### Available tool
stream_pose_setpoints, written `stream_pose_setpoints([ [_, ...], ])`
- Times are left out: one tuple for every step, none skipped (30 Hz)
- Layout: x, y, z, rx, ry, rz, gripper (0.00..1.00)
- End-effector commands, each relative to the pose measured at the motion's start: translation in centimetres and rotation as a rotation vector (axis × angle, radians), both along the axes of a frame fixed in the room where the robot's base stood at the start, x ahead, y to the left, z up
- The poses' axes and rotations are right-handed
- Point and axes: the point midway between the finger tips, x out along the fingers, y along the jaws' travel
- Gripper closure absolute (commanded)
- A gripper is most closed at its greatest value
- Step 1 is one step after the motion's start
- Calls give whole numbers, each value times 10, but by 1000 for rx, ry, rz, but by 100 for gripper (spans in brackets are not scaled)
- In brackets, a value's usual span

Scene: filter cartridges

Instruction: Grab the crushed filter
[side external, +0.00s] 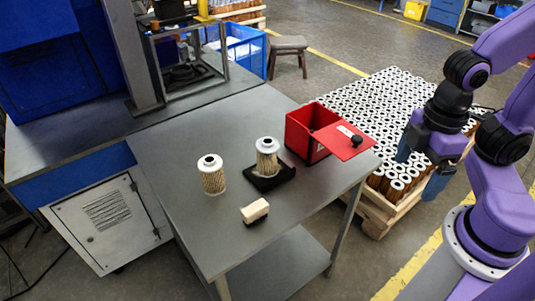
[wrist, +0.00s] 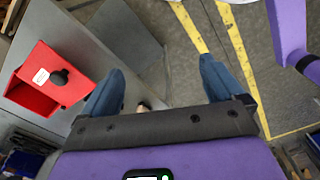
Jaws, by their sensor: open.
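Two pale filter cartridges with white caps show in the side view. One filter (side external: 213,178) stands upright on the bare grey table. The other filter (side external: 267,158) stands upright on a black holder (side external: 284,176). I cannot tell at this size which one is crushed. My gripper (side external: 420,170) is open and empty, off the right end of the table and well apart from both filters. In the wrist view my gripper (wrist: 162,70) has its blue fingers wide apart with nothing between them. Neither filter shows clearly there.
A red box (side external: 306,130) with a tilted red lid (side external: 345,143) and black knob stands between my gripper and the filters. A cream block with a dark underside (side external: 255,211) lies near the table's front. A pallet of many cartridges (side external: 365,105) stands behind. The table's left part is clear.

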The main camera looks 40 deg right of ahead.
Motion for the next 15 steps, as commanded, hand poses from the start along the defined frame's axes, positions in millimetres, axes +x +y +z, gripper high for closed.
stream_pose_setpoints([
  [0,0,0,0,0,0,6],
  [0,0,0,0,0,0,6],
  [0,0,0,0,0,0,6],
  [0,0,0,0,0,0,6],
  [0,0,0,0,0,0,6],
  [0,0,0,0,0,0,6],
  [0,0,0,0,0,0,6],
  [1,1,0,0,0,1,6],
  [3,2,1,0,0,4,6],
  [6,4,1,-1,0,7,6],
  [9,6,2,-2,-1,13,6],
  [15,10,4,-3,-1,24,6],
  [21,14,5,-3,-1,34,6],
  [27,19,7,-5,-1,45,6],
  [37,25,9,-5,-2,63,6],
])
